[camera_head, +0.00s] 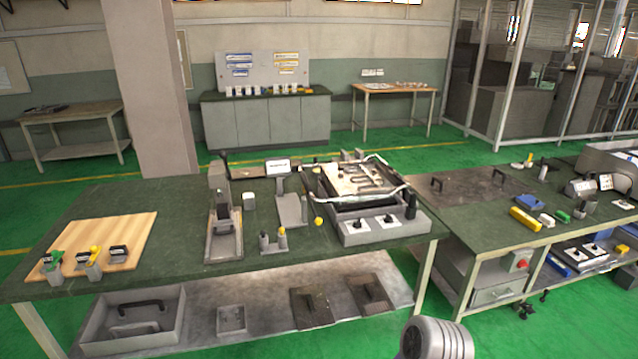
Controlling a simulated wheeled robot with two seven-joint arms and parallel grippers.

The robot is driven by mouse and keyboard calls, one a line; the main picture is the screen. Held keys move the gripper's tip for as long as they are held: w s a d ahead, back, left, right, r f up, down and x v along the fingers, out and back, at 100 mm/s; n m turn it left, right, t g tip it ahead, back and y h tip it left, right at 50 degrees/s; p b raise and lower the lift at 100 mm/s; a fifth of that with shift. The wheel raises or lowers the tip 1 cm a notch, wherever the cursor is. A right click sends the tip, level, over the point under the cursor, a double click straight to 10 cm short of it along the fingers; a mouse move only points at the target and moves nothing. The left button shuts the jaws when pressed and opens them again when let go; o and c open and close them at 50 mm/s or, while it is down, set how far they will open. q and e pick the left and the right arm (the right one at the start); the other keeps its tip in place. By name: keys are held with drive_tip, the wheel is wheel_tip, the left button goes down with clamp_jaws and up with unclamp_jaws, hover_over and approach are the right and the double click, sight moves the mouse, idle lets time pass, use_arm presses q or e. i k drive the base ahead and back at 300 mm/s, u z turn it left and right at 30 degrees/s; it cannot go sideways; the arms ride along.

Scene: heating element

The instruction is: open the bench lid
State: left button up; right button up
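A dark flat panel (468,187) with two black handles lies level in the green bench top, right of centre; it looks like the bench lid and appears shut. One handle (437,182) is at its left side and the other (499,176) at its right. To its left stands a grey device (385,226) with a metal-framed top and two black knobs on its front. No gripper fingers show in this view, so I cannot see either gripper's state.
The green bench (150,262) carries a wooden board (125,230) at left and a grey upright press (222,225). A lower shelf (265,290) holds a grey bin (105,325) and dark handled plates. Green floor is open in front.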

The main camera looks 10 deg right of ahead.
sight(360, 182)
drive_tip(key=u, duration=0.15)
drive_tip(key=i, duration=0.9)
